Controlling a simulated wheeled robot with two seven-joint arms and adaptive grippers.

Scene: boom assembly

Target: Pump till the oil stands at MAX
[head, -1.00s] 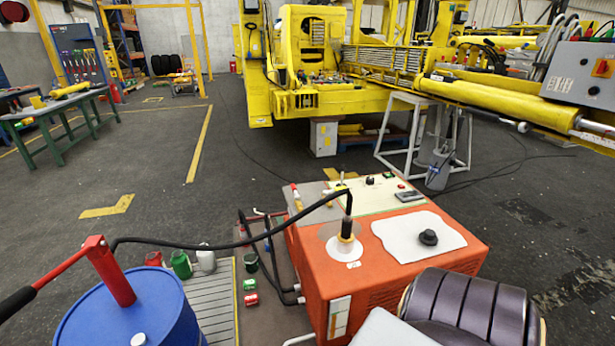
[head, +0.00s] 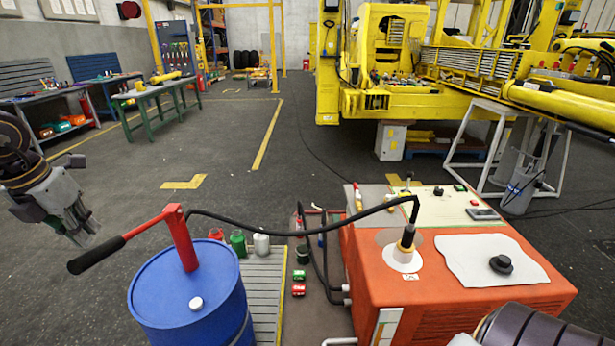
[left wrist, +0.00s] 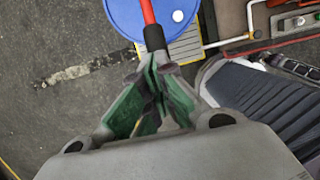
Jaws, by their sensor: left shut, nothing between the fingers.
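A blue drum (head: 190,295) stands at the lower left of the head view with a red hand pump (head: 180,238) on its top. The pump's lever has a black grip (head: 95,255) that points left and slightly down. A black hose (head: 300,232) runs from the pump to a white filler with a black nozzle (head: 403,252) on the orange power unit (head: 450,300). My left gripper (head: 84,232) is shut and empty, close to the grip's end. In the left wrist view the grip (left wrist: 154,38) lies just beyond the fingertips (left wrist: 158,62). My right gripper is out of view. I cannot read an oil level.
Several cans, including a green one (head: 238,243), stand behind the drum by a grey slatted platform (head: 262,290). A green workbench (head: 150,98) and a large yellow machine (head: 385,95) are farther back. The floor left of the drum is open.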

